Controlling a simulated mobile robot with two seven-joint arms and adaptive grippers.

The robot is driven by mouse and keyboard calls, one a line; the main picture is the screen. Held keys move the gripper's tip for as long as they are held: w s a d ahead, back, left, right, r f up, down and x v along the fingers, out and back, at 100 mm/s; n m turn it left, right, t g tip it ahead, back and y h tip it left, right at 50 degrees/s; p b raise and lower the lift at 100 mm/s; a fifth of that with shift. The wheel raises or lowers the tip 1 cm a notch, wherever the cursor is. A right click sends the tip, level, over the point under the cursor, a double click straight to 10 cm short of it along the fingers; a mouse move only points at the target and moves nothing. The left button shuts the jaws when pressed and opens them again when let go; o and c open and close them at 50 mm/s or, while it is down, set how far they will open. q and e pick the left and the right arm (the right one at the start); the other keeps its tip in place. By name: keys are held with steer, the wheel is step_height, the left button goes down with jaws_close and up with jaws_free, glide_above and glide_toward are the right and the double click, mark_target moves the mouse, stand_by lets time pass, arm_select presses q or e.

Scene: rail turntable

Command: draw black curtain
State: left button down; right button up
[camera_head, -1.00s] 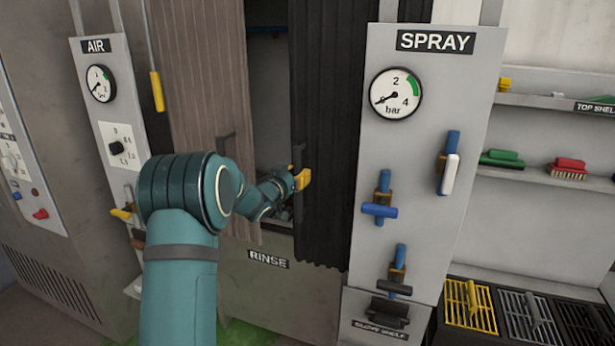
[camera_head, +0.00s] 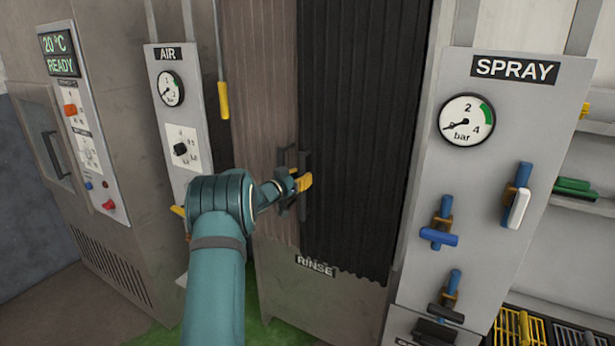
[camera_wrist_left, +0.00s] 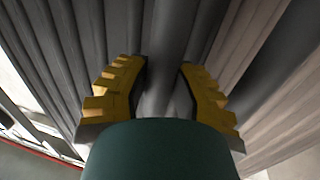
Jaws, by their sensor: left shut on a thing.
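The black curtain (camera_head: 360,120) hangs over the rinse booth from its left middle to the spray panel. Its left edge meets the brown curtain (camera_head: 262,110), and no gap shows between them. My left gripper (camera_head: 302,183) is at that edge, shut on the black curtain's upright dark handle (camera_head: 303,162). In the left wrist view, the yellow fingers of the left gripper (camera_wrist_left: 163,72) stand on either side of the dark bar, with pleated cloth behind. The brown curtain's handle (camera_head: 281,160) is just left of it. My right gripper is not in view.
The spray panel (camera_head: 480,200) with its gauge and blue valve handles stands close on the right. The air panel (camera_head: 184,110) and a yellow hanging handle (camera_head: 223,100) are on the left. The rinse booth's lower front (camera_head: 320,300) is below.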

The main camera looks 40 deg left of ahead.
arm_select(q)
steer(key=shift+s+a, duration=0.1)
steer(key=shift+a, duration=0.15)
steer(key=c, duration=0.7)
jaws_free()
steer(key=shift+a, duration=0.15)
steer(key=shift+c, duration=0.2)
steer(key=shift+s, duration=0.1)
steer(key=s, duration=1.1)
steer(key=shift+s+d, duration=0.35)
steer(key=shift+s, duration=0.05)
